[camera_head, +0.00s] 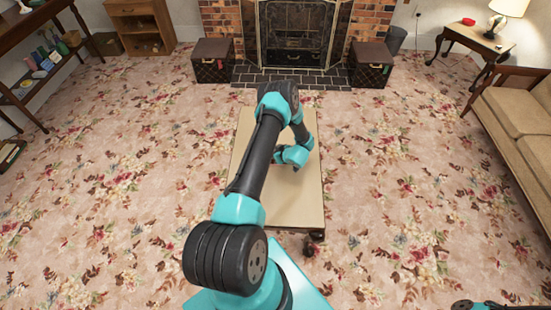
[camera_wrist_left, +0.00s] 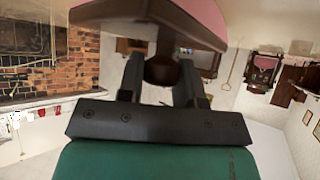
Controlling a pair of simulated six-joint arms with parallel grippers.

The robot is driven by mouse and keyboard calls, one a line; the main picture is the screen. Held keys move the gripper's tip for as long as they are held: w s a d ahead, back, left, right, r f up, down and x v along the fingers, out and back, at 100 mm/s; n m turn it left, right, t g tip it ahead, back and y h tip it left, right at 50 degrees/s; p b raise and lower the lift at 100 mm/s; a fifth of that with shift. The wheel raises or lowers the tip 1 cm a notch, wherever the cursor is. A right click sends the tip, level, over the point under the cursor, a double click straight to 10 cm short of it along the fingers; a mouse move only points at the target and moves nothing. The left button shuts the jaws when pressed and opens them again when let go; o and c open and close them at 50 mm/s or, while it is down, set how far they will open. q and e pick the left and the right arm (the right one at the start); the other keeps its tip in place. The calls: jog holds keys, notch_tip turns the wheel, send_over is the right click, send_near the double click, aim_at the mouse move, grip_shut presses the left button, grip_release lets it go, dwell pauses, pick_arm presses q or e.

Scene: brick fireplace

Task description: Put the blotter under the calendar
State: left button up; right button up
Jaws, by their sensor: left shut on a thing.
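My left gripper (camera_wrist_left: 161,78) is shut on the dark round knob of the blotter (camera_wrist_left: 155,14) in the left wrist view. The blotter is a dark brown wooden piece with a pink face, turned away from the gripper's palm. In the head view my left arm reaches over the beige tabletop (camera_head: 255,200). Its links hide the gripper and the blotter there. I cannot make out a calendar in either view. Only a bit of my right arm shows in the bottom right corner of the head view; its gripper is out of the picture.
The visible tabletop looks bare. A small dark thing (camera_head: 316,237) shows at its front right corner. Floral carpet (camera_head: 400,200) lies open around it. Two dark boxes (camera_head: 212,60) (camera_head: 371,64) flank the fireplace (camera_head: 296,35); a sofa (camera_head: 520,120) stands at right, shelves (camera_head: 35,75) at left.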

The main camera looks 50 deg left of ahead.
pick_arm(q)
jog(key=shift+r, duration=0.45)
jog(key=r, duration=0.2)
jog(key=shift+s+d+r, duration=0.2)
jog(key=shift+d+r, duration=0.15)
jog(key=shift+r, duration=0.05)
jog(key=s+d+r, duration=0.1)
jog(key=s+d, duration=0.8)
jog(key=d, duration=0.3)
jog(key=shift+s+r, duration=0.15)
